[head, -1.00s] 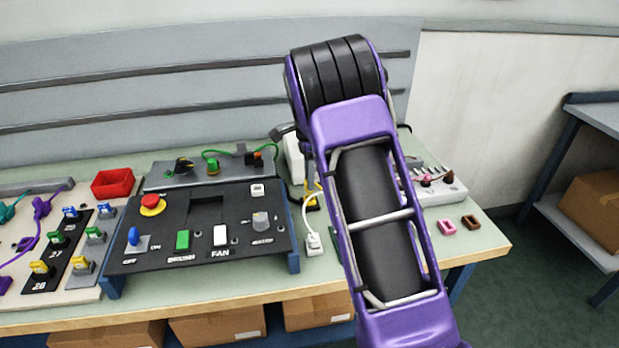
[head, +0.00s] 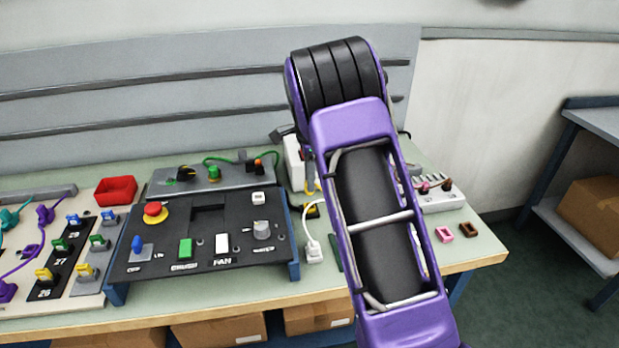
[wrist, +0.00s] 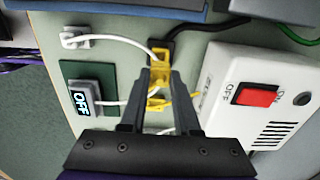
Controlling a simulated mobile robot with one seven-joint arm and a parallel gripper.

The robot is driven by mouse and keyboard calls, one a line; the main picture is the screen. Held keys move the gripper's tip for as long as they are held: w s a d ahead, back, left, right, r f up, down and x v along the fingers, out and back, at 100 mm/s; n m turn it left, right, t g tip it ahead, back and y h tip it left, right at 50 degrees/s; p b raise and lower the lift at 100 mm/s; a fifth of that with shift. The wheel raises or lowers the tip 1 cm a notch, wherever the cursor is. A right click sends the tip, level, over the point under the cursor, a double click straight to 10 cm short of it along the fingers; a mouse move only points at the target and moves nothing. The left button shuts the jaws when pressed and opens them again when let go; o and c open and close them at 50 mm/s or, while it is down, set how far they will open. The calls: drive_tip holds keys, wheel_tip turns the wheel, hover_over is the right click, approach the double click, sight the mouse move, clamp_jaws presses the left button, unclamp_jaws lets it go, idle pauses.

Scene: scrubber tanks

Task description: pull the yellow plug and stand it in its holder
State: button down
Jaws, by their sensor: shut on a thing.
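My gripper (wrist: 161,78) is shut on the yellow plug (wrist: 160,72) in the wrist view, its fingertips on either side of the yellow body. A second yellow part (wrist: 157,104) shows between the fingers, and a thin yellow piece shows just right of them; I cannot tell whether either is the holder. A black block (wrist: 162,46) lies just beyond the plug, and I cannot tell whether the plug touches it. In the head view my purple arm hides most of the gripper; a bit of yellow (head: 313,187) shows left of the arm.
Pink (head: 445,234) and brown (head: 469,229) rings lie near the bench's right edge.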

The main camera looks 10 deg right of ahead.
drive_tip(key=d, duration=1.2)
drive_tip(key=shift+p, duration=0.35)
drive_tip(key=shift+f+b, duration=1)
drive_tip(key=shift+f, duration=1.25)
drive_tip(key=shift+f, duration=0.2)
drive_tip(key=shift+f+b, duration=0.35)
drive_tip(key=shift+f, duration=0.55)
drive_tip(key=shift+c, duration=0.4)
unclamp_jaws()
